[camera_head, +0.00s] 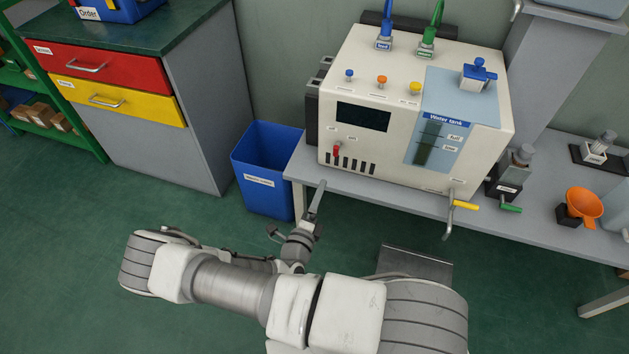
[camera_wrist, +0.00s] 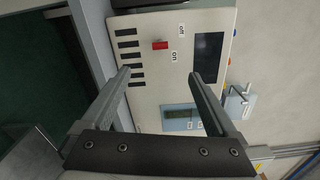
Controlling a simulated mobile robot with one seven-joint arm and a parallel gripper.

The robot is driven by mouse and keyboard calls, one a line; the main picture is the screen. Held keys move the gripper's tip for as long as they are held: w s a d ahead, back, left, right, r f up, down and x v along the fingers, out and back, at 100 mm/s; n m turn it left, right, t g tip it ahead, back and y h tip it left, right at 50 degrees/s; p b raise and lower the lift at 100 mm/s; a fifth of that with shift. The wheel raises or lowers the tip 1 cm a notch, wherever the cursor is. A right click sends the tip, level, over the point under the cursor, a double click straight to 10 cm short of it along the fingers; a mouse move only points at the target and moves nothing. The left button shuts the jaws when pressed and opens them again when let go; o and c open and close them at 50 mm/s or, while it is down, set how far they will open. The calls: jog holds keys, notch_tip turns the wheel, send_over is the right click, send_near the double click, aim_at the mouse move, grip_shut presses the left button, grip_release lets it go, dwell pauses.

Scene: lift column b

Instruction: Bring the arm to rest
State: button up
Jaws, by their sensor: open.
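My arm (camera_head: 232,286) stretches low across the front of the head view, bent, above the green floor. My gripper (camera_head: 316,200) points up toward the front edge of the grey bench, below the white machine (camera_head: 340,160). In the wrist view my gripper (camera_wrist: 160,76) has its two fingers wide apart with nothing between them. Beyond the fingers, the machine's front panel shows a red switch (camera_wrist: 160,44) marked on and off, and a dark screen (camera_wrist: 208,58). The gap from fingertips to panel is hard to judge.
A blue bin (camera_head: 265,165) stands on the floor left of the bench (camera_head: 400,193). A yellow-handled tap (camera_head: 465,205) juts from the machine over the bench edge. An orange funnel (camera_head: 585,202) stands at right. A drawer cabinet (camera_head: 205,110) is at left. Floor between cabinet and arm is clear.

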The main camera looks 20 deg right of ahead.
jog(key=shift+r, duration=0.1)
jog(key=s+d+r+m+g+p, duration=0.1)
jog(key=s+r+m+g+p, duration=0.15)
jog(key=r+m+g, duration=0.45)
jog(key=s+d+r+m+g+h+p, duration=0.1)
jog(key=s+d+r+m+g, duration=0.15)
jog(key=r+m, duration=0.8)
jog(key=s+d+r+m+g+p, duration=0.1)
jog(key=s+r+m+g+p, duration=0.15)
jog(key=r+m+g, duration=0.55)
jog(key=s+a+r+m+t+y+p, duration=0.2)
jog(key=s+a+r+m+t+y, duration=0.1)
jog(key=r+m, duration=0.7)
jog(key=s+a+r+m+t+y+p, duration=0.2)
jog(key=s+r+m+t+y, duration=0.3)
jog(key=r, duration=1.1)
jog(key=shift+s+a+m+y+p, duration=0.35)
jog(key=shift+s+a+m+y, duration=0.25)
jog(key=shift+s+m+y, duration=1.3)
jog(key=shift+s+m+h, duration=0.25)
jog(key=shift+m+h, duration=0.15)
jog(key=shift+m, duration=0.05)
jog(key=shift+c, duration=0.3)
